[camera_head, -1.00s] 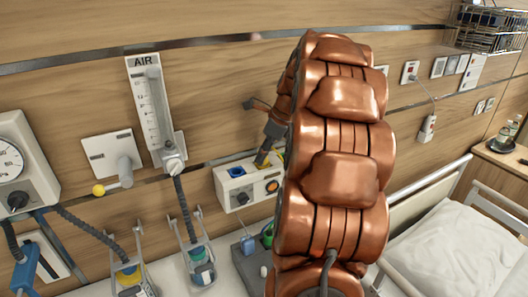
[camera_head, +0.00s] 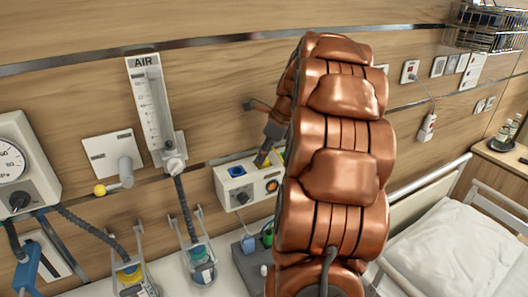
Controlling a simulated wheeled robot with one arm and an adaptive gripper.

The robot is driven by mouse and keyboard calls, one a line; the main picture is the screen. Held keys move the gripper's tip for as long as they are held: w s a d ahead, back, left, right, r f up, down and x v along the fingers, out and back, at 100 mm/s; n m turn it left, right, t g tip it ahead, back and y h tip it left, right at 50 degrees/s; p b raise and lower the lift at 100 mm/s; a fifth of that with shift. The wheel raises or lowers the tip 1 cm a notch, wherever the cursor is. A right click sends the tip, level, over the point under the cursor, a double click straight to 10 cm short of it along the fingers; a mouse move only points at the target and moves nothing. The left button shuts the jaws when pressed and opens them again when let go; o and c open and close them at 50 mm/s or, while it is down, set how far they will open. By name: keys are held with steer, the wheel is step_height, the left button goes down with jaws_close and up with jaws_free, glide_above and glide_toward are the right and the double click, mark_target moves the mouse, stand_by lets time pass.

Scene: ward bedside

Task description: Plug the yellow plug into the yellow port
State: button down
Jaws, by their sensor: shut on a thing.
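The white port box (camera_head: 228,187) is mounted on the wall rail in the middle of the head view. It has a blue port (camera_head: 236,171) on its top left and a yellow patch (camera_head: 278,157) at its top right, partly behind my arm. My gripper (camera_head: 264,157) is dark and points down at the top of the box, right beside the yellow patch. It is shut on the yellow plug, which is mostly hidden. I cannot tell whether the plug touches or sits in the yellow port.
My copper arm hides the box's right side. Left are the AIR flowmeter (camera_head: 149,105), a wall outlet with a yellow knob (camera_head: 99,189) and a gauge (camera_head: 12,165). Hose fittings (camera_head: 198,255) and a grey block (camera_head: 243,262) stand below. A bed (camera_head: 450,250) is at right.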

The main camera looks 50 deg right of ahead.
steer(key=c, duration=0.7)
jaws_free()
steer(key=shift+r, duration=0.15)
steer(key=v, duration=1.1)
steer(key=shift+s+d+r, duration=0.1)
steer(key=shift+s+r, duration=0.1)
steer(key=shift+r, duration=0.15)
